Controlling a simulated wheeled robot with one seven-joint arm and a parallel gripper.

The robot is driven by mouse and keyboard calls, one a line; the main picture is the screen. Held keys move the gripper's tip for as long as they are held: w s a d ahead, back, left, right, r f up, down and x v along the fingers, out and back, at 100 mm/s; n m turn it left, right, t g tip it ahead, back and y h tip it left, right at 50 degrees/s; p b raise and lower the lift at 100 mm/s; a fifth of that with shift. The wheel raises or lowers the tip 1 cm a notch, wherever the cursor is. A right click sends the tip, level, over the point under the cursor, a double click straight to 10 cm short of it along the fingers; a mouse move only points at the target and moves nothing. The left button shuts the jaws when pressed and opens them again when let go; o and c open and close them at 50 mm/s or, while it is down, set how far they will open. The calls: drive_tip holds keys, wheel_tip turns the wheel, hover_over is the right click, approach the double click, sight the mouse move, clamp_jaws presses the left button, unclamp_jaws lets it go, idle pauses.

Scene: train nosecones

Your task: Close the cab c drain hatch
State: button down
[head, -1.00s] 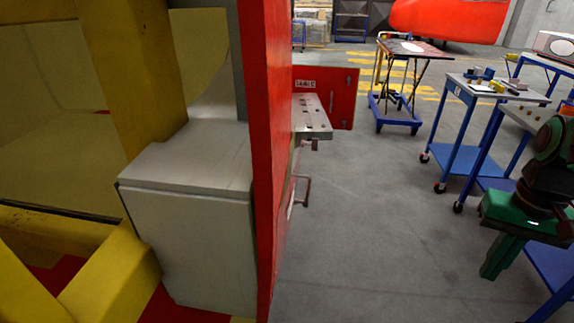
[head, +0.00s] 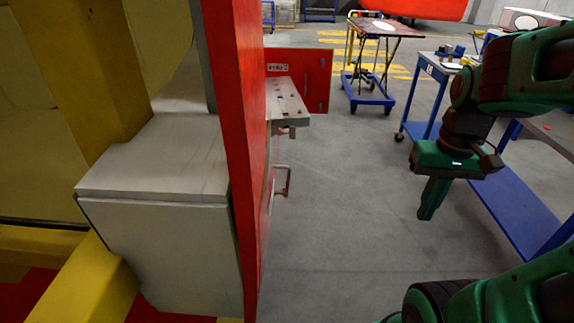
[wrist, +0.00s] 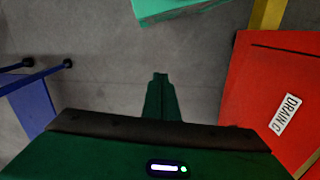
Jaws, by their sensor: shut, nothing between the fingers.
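A red hatch panel (head: 312,85) stands out from the far side of the red cab wall (head: 245,150) in the head view, swung open. It has a small pale label that I cannot read there. In the wrist view a red panel (wrist: 262,95) with a white "DRAIN C" label is at the right; I cannot tell if it is the same panel. My gripper (head: 427,215) points down over the floor, right of the cab wall and apart from it. In the wrist view the gripper's fingers (wrist: 160,78) are together and empty, left of the red panel.
A grey slotted step (head: 288,100) and a bar handle (head: 286,182) stick out from the cab wall. A grey box (head: 160,240) is inside the cab. Blue carts (head: 428,95) stand at the right, and a table on a blue trolley (head: 369,95) behind. Floor between is clear.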

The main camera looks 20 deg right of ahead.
drive_tip(key=w+a+f+n+t+y, duration=0.1)
drive_tip(key=w+a+f+n+y, duration=0.4)
drive_tip(key=w, duration=0.7)
drive_tip(key=w+a+f+n+y, duration=0.1)
drive_tip(key=w+f+n+y, duration=0.45)
drive_tip(key=w, duration=0.75)
drive_tip(key=w+a+f+n+t+y, duration=0.1)
drive_tip(key=w+a+f+n+y, duration=0.15)
drive_tip(key=w+f+n, duration=0.7)
drive_tip(key=w+d+m+t+y, duration=0.1)
drive_tip(key=w+d+t+y, duration=0.3)
drive_tip(key=w+y, duration=0.15)
drive_tip(key=x, duration=1.3)
drive_tip(key=shift+w+a+h, duration=0.25)
drive_tip(key=shift+w+h, duration=0.1)
drive_tip(key=shift+w, duration=0.15)
